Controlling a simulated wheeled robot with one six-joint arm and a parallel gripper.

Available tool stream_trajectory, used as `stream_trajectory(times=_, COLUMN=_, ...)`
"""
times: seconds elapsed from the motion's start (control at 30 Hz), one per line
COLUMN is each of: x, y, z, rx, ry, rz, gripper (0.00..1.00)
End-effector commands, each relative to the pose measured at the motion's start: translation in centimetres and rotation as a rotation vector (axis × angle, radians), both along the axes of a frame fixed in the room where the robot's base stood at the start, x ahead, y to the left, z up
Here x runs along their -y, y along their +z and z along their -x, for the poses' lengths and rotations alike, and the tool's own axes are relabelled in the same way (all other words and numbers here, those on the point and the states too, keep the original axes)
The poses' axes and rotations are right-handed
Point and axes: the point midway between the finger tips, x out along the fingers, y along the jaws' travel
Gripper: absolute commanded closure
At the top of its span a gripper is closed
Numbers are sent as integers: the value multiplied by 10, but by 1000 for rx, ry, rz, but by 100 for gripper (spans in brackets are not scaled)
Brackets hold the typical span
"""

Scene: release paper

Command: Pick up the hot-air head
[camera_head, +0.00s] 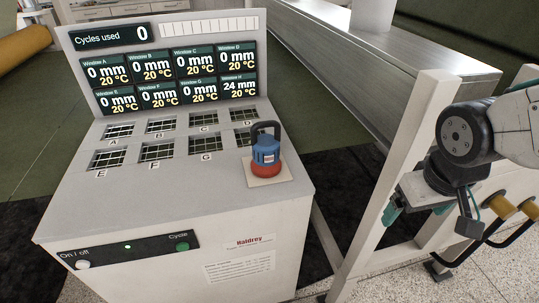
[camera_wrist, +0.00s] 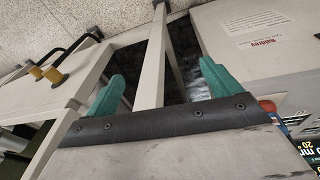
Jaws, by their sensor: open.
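The hot-air head (camera_head: 266,157) stands upright on a pale square pad (camera_head: 284,173) at the right end of the front row of windows on the machine top. It has a red base, a blue body and a black loop handle on top. A sliver of its red and blue shows at the right edge in the wrist view (camera_wrist: 267,105), mostly hidden behind my gripper's body. My gripper (camera_head: 428,212) is to the right of the machine, apart from the head. In the wrist view its green fingers (camera_wrist: 163,85) are spread with nothing held between them.
The white machine (camera_head: 180,225) has windows labelled A to G visible and a display (camera_head: 170,78); its H panel reads 24 mm. A pale frame post (camera_head: 405,150) and a metal conveyor-like bench (camera_head: 400,60) stand near my gripper. Yellow-and-black handles (camera_head: 503,208) are at right.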

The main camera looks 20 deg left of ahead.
Motion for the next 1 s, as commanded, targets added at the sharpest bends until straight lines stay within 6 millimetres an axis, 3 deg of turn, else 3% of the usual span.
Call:
stream_trajectory(times=0.03, x=-27, y=-19, z=-16, rx=40, ry=70, rz=-12, gripper=11)
stream_trajectory(times=0.2, x=-128, y=-59, z=-66, rx=271, ry=283, rz=-163, gripper=11)
stream_trajectory(times=0.3, x=-184, y=-65, z=-81, rx=409, ry=378, rz=-301, gripper=11)
stream_trajectory(times=0.43, x=-238, y=-54, z=-90, rx=558, ry=457, rz=-482, gripper=11)
stream_trajectory(times=0.53, x=-262, y=-38, z=-93, rx=646, ry=488, rz=-596, gripper=11)
stream_trajectory(times=0.7, x=-279, y=-18, z=-96, rx=725, ry=503, rz=-700, gripper=11)
stream_trajectory(times=1.0, x=-303, y=-27, z=-113, rx=736, ry=504, rz=-715, gripper=11)
